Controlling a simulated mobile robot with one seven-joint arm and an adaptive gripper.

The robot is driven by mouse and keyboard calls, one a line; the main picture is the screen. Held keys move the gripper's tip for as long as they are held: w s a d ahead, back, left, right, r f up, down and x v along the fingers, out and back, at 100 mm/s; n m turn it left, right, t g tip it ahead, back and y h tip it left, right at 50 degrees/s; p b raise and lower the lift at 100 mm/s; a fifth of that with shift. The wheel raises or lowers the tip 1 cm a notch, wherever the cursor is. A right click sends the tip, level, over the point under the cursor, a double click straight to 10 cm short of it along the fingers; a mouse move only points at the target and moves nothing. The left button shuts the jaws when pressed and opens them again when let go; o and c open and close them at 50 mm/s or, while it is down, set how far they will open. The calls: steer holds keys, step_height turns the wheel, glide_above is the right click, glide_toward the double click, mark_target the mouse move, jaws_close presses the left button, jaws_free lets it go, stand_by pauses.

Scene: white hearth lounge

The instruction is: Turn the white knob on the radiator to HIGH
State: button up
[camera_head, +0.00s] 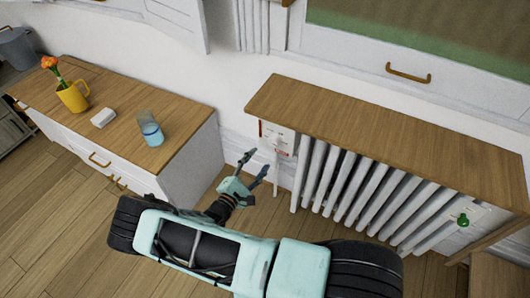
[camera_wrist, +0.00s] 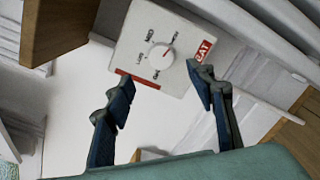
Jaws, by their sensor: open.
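The white round knob (camera_wrist: 160,57) sits on a white control panel (camera_wrist: 188,22), which appears tilted in the wrist view. Small dark markings surround the knob, with MED and LOW on its left side; its exact pointer direction is too small to tell. Red labels are on the panel's edges. In the head view the panel (camera_head: 268,130) is at the left end of the radiator (camera_head: 345,190), under the wooden shelf. My gripper (camera_head: 257,165) is open and empty, in front of the panel and apart from it. In the wrist view its fingers (camera_wrist: 160,80) frame the space below the knob.
The wooden shelf (camera_head: 390,140) overhangs the radiator and panel. A green knob (camera_head: 463,220) is at the radiator's right end. On the left, a cabinet (camera_head: 185,115) holds a yellow mug (camera_head: 73,97) with a flower, a white block (camera_head: 103,117) and a glass (camera_head: 151,130).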

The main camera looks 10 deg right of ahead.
steer(key=shift+v, duration=1.3)
